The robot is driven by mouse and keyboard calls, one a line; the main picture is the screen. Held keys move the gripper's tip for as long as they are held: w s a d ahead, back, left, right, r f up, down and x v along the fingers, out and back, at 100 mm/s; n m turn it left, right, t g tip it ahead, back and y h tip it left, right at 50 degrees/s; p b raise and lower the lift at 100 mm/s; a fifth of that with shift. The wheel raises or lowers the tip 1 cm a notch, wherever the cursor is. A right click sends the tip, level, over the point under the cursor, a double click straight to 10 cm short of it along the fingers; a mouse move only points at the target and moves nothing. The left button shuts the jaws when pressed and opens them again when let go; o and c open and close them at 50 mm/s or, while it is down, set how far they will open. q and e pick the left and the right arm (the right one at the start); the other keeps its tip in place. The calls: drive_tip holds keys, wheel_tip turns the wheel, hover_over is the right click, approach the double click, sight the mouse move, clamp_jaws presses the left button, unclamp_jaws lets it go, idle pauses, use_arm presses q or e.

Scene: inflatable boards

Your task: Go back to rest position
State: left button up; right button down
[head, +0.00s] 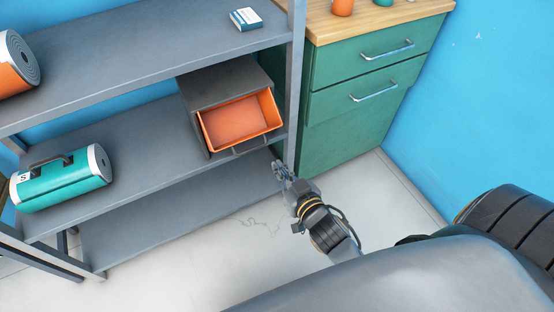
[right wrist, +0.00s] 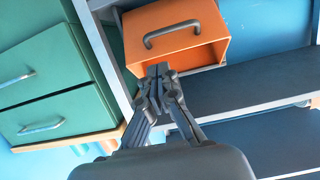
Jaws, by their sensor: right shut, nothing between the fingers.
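My right gripper (head: 284,174) is low in front of the grey shelf's right post in the head view. It is shut and empty, with its fingertips together. In the right wrist view my gripper (right wrist: 158,72) points toward an orange drawer (right wrist: 186,27) with a dark handle. In the head view that drawer (head: 243,122) is pulled open from a grey box (head: 224,82) on the middle shelf, and it looks empty. The gripper is just below and in front of the drawer, apart from it in the head view. My left gripper is not in view.
The grey shelf unit (head: 150,45) holds an orange roll (head: 15,68), a small white-and-blue box (head: 245,19) and a teal cylinder (head: 62,180). A green cabinet (head: 352,125) with a wooden top stands right of it. Pale floor (head: 215,250) in front is clear.

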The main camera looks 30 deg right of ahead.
drive_tip(key=shift+s, duration=0.15)
drive_tip(key=s+f+g, duration=0.4)
drive_tip(key=f, duration=0.7)
drive_tip(key=s+f+g, duration=0.3)
drive_tip(key=s+f, duration=0.1)
drive_tip(key=f, duration=0.6)
drive_tip(key=s+f+n+g, duration=0.2)
drive_tip(key=s+f+g, duration=0.4)
drive_tip(key=s+f, duration=0.7)
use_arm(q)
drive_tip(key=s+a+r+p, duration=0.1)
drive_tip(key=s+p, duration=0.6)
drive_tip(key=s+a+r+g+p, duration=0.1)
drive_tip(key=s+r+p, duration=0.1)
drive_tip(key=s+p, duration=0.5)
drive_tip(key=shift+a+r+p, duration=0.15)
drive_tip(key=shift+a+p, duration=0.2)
use_arm(e)
drive_tip(key=s+d+r, duration=0.1)
drive_tip(key=s, duration=0.6)
drive_tip(key=s+d+r+g, duration=0.1)
drive_tip(key=s+d+r, duration=0.1)
drive_tip(key=s, duration=0.6)
drive_tip(key=shift+s+r+h, duration=0.2)
drive_tip(key=shift+r+h, duration=0.1)
drive_tip(key=shift+d, duration=0.1)
